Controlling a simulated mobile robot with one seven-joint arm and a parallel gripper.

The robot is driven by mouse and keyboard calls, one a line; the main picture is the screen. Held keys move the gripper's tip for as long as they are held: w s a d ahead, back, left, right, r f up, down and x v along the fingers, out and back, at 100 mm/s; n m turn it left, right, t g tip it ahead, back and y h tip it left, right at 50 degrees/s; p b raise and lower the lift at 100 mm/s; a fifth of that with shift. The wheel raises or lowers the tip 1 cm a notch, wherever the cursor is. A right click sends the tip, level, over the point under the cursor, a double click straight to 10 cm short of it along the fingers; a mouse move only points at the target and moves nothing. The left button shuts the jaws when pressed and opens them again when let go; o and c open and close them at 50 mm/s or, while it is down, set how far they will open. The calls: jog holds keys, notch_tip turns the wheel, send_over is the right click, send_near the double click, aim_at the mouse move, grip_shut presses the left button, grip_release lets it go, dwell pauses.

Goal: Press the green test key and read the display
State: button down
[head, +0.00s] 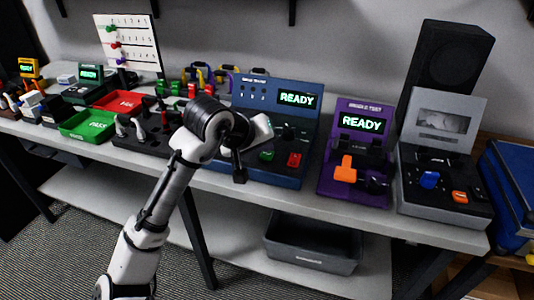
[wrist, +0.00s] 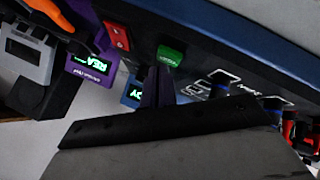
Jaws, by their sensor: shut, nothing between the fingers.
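The blue tester (head: 250,160) stands on the bench, with a lit display (head: 297,99) reading READY. On its front panel are a green key (head: 267,155) and a red key (head: 294,160) to its right. In the wrist view the green key (wrist: 170,54) lies just beyond my fingertips, with the red key (wrist: 117,36) to its left. My gripper (head: 240,178) is shut and empty, pointing down near the tester's front, left of the green key in the head view. Its fingers (wrist: 157,80) appear close to the green key; whether they touch cannot be told. Part of the display (wrist: 133,94) shows behind them.
To the right stand a purple tester (head: 326,185) with a READY display and an orange plug, and a grey device (head: 410,200) with a blue plug. To the left are a black cable rack (head: 135,148), a green tray (head: 75,135) and a red tray (head: 130,94).

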aim_at(264, 156)
jog(key=shift+f, duration=0.35)
dwell(0.7)
jog(key=shift+r, duration=0.1)
jog(key=shift+r+p, duration=0.65)
jog(key=shift+r, duration=0.05)
jog(key=shift+r, duration=0.1)
notch_tip(264, 156, up, 5)
jog(key=p, duration=0.5)
dwell(0.6)
